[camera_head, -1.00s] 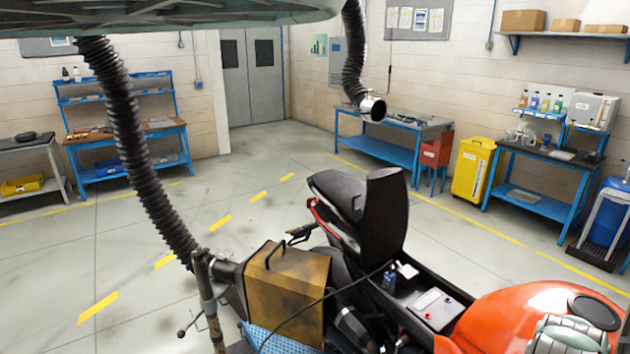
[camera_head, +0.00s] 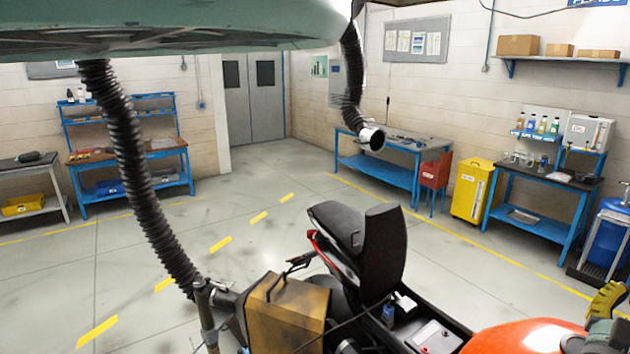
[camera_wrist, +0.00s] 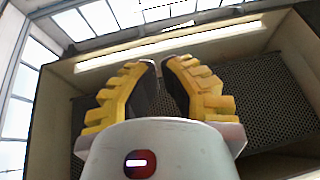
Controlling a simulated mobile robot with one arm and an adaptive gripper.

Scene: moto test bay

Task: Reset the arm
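My gripper (camera_head: 606,296) has yellow ribbed fingers and shows at the lower right edge of the head view, beside the motorcycle's orange tank (camera_head: 525,338). In the wrist view my gripper (camera_wrist: 160,62) fills the lower middle, with dark inner pads. A narrow gap shows between the fingers, with nothing held in it. Past the fingertips is a beige boxed frame (camera_wrist: 52,90) with dark perforated panels (camera_wrist: 245,95). The rest of my arm is mostly out of the head view.
A motorcycle with a black seat (camera_head: 350,235) fills the lower middle, beside a worn yellow-brown box (camera_head: 288,312). Black hoses (camera_head: 140,180) hang from above. A green structure (camera_head: 200,30) is overhead. Blue benches (camera_head: 540,200) and a yellow cabinet (camera_head: 470,190) line the walls. Open floor lies left.

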